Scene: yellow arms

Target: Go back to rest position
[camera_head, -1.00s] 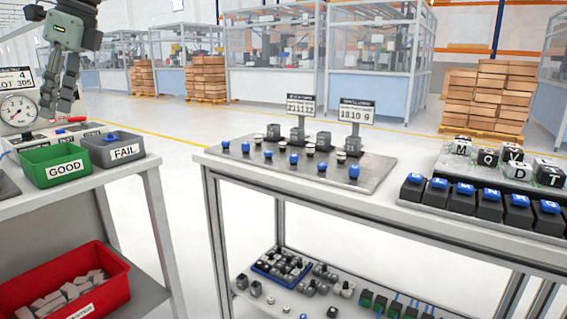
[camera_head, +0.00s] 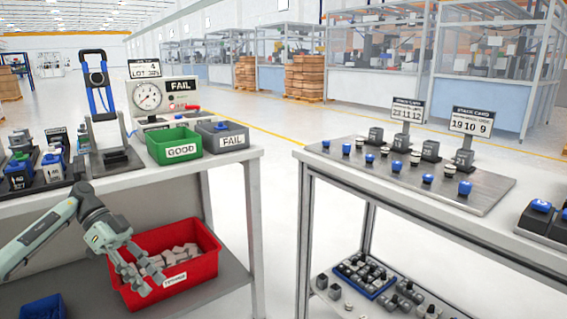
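My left gripper (camera_head: 151,283) hangs at the lower left, fingers pointing down and to the right. Its fingers are apart, with nothing seen between them. It covers part of the red bin (camera_head: 207,262) of grey blocks on the left bench's lower shelf; I cannot tell how far in front of the bin it is. My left arm (camera_head: 38,240) comes in from the left edge, below the bench top. My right gripper is not in view.
The left bench (camera_head: 225,163) carries a green GOOD bin (camera_head: 172,147), a grey FAIL bin (camera_head: 221,137), a gauge tester (camera_head: 160,97) reading FAIL and a blue-handled press (camera_head: 99,90). The right bench (camera_head: 318,163) holds a peg plate (camera_head: 400,180). Open floor lies between the benches.

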